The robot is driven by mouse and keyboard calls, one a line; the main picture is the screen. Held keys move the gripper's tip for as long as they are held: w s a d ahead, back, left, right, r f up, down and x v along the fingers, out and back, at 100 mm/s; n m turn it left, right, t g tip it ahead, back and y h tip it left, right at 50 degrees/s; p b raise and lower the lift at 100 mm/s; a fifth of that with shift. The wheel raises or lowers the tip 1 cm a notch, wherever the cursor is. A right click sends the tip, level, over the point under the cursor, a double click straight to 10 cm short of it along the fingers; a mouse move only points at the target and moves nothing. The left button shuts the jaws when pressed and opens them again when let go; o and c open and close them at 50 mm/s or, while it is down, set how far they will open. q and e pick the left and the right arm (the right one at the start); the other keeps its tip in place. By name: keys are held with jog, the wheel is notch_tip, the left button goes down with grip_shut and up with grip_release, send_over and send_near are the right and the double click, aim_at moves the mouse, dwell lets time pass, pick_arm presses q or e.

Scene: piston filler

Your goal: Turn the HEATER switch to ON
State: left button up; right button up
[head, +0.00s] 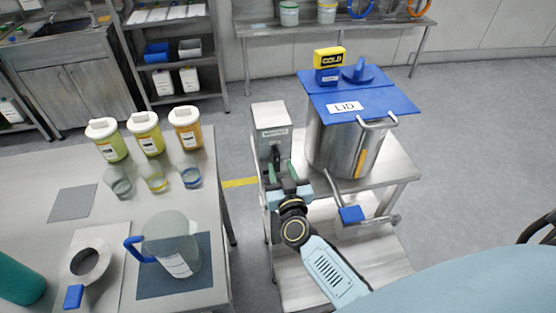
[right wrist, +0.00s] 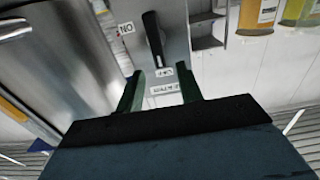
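The heater switch is a black lever (right wrist: 154,40) on the front of a grey control box (head: 271,117). In the right wrist view, an ON label (right wrist: 125,28) sits to the left of the lever and an OFF label (right wrist: 163,73) sits below it. A further label, partly readable as HEATER, is below OFF. The lever lies roughly along the line towards OFF. My right gripper (head: 282,172) is open and empty in front of the box, its two green fingers (right wrist: 161,90) apart and just short of the lever. My left gripper is not in view.
A steel tank (head: 330,145) with a blue lid (head: 385,98) stands right of the box on a steel cart (head: 395,165). A blue-handled valve (head: 351,214) sticks out at its front. The left table (head: 115,200) holds a jug (head: 172,240), jars and beakers.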

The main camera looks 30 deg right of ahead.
aim_at(278, 158)
jog(key=shift+b+x, duration=0.3)
jog(key=shift+x, duration=1.85)
jog(key=shift+c, duration=0.2)
grip_shut()
